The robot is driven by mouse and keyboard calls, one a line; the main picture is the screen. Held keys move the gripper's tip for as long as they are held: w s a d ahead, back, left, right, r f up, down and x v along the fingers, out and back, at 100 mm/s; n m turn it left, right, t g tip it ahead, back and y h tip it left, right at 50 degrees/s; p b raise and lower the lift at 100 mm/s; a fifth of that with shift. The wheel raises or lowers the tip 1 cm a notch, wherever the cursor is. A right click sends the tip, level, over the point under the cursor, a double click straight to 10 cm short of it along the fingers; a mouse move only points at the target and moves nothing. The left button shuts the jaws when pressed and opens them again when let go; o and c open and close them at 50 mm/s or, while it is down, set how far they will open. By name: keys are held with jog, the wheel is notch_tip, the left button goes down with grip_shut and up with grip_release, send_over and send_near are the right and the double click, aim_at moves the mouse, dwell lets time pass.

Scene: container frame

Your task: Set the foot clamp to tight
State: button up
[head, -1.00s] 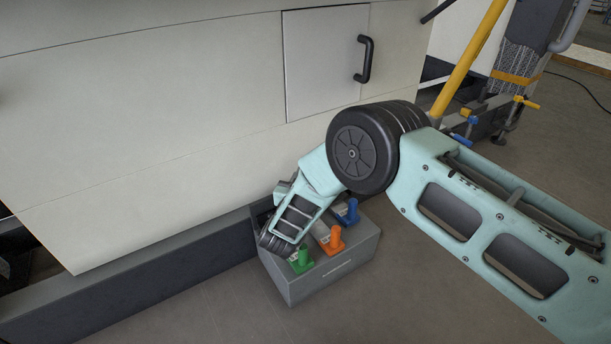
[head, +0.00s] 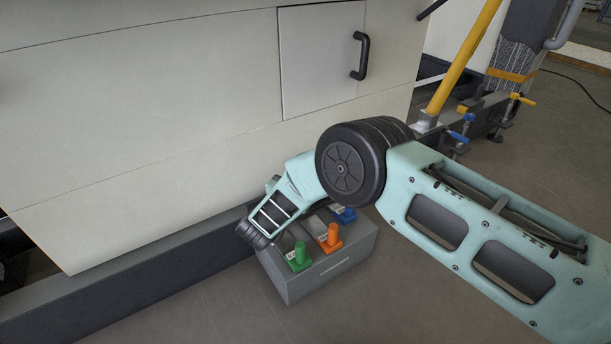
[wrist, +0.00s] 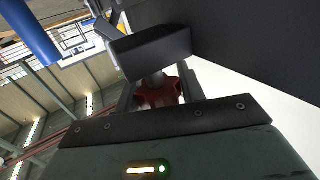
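I cannot tell for sure which part is the foot clamp. Blue-handled (head: 458,137) and yellow-handled (head: 522,98) clamp fittings sit on the low rail at the foot of the yellow post, right of my arm in the head view. In the wrist view my gripper (wrist: 158,88) shows dark parts around a reddish-brown patch. Its opening is unclear.
The grey box (head: 325,273) stands against the dark base rail (head: 130,278) of a large pale cabinet (head: 140,120). A door with a black handle (head: 361,55) is above. The yellow post (head: 465,55) rises behind my arm. The front floor (head: 190,318) is clear.

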jog(key=o, duration=0.4)
jog(key=shift+c, duration=0.2)
jog(key=shift+s+a, duration=0.1)
jog(key=shift+s, duration=0.05)
jog(key=p+v, duration=0.7)
jog(key=v, duration=1)
